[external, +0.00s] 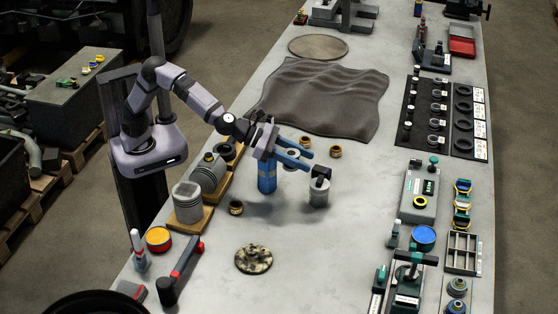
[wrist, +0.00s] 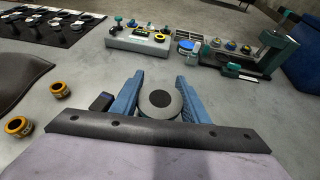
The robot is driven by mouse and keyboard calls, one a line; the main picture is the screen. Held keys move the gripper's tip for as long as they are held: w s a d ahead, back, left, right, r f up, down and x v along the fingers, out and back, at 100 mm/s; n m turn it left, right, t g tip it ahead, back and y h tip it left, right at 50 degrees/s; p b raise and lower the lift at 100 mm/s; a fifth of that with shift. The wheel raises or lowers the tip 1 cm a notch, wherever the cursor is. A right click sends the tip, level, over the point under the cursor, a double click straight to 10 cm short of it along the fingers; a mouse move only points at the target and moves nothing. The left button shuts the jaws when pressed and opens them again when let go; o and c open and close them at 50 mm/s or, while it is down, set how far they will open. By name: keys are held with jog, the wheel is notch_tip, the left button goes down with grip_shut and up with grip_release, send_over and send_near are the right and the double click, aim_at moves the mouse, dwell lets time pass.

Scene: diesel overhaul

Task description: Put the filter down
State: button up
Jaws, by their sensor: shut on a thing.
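In the wrist view the filter (wrist: 160,102) sits between both fingers (wrist: 160,77), seen from above, above the bench top. Its lower part is hidden.
Gold rings (external: 305,142) (external: 335,152) lie beyond. Pistons (external: 188,205) stand at left, and a mottled disc (external: 254,259) lies nearer. The bench (external: 340,245) is clear at centre right.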

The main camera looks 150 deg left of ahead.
jog(key=s+a+f+b, duration=0.1)
jog(key=s+a+b, duration=0.15)
jog(key=s, duration=0.35)
jog(key=s+a+f+n+g+b, duration=0.1)
jog(key=s+f+b, duration=0.15)
jog(key=s, duration=0.35)
jog(key=s+a+b, duration=0.1)
jog(key=s+b, duration=0.2)
jog(key=s, duration=0.3)
jog(key=shift+y, duration=0.3)
notch_tip(320, 180, down, 6)
jog(key=b, duration=0.5)
jog(key=shift+w+a+f, duration=0.15)
jog(key=shift+f, duration=0.1)
jog(key=shift+f+b, duration=1.8)
jog(key=shift+f, duration=0.05)
jog(key=shift+f, duration=0.1)
jog(key=shift+f, duration=0.15)
jog(key=o, duration=1.2)
